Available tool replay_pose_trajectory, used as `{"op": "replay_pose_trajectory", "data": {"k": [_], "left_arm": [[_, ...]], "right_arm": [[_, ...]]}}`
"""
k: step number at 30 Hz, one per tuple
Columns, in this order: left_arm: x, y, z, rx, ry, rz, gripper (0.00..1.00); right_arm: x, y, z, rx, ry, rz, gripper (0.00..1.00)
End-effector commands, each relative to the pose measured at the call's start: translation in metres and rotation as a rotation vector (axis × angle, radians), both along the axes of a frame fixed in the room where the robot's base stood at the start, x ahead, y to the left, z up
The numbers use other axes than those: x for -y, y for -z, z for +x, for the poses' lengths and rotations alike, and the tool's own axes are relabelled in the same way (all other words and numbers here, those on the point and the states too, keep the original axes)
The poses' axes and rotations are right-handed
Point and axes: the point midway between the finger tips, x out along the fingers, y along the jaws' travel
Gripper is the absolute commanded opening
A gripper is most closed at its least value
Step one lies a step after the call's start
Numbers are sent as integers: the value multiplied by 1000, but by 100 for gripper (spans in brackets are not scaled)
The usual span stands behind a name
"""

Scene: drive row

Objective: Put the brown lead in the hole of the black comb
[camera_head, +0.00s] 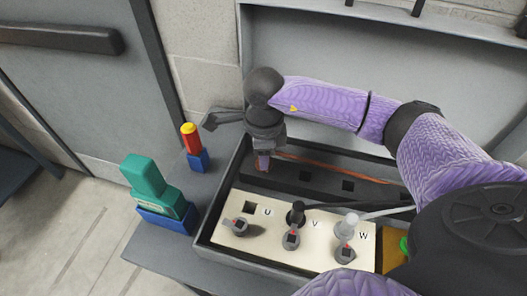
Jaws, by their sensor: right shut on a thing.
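The brown lead (345,173) runs as a thin orange-brown cable along the back of the tray from the right towards my right gripper. The black comb (325,182) is a dark bar with square holes, lying behind the cream terminal board. My right gripper (262,163) points down over the comb's left end and is shut on the lead's end. The fingers mostly cover this end and the comb under it, so I cannot tell whether it is in a hole. Two comb holes to the right look empty. My left gripper is not in view.
The cream board (268,240) is marked U, V, W. A black lead (297,210) stands at V and a grey lead (347,222) at W; the square hole by U is empty. A green-and-blue block (150,185) and a red-yellow tool (192,140) stand left of the tray.

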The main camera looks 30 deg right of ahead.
Motion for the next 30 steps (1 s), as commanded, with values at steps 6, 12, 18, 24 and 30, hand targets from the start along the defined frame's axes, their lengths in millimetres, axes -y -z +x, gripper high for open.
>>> {"op": "replay_pose_trajectory", "data": {"k": [6,12,18,24,30], "left_arm": [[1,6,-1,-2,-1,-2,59],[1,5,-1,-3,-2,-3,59],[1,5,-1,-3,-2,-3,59],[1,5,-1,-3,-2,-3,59],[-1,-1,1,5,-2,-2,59]], "right_arm": [[0,7,0,0,0,0,0],[0,7,0,0,0,0,0],[0,7,0,0,0,0,67],[0,7,0,0,0,0,74],[0,-13,1,4,0,0,74]]}}
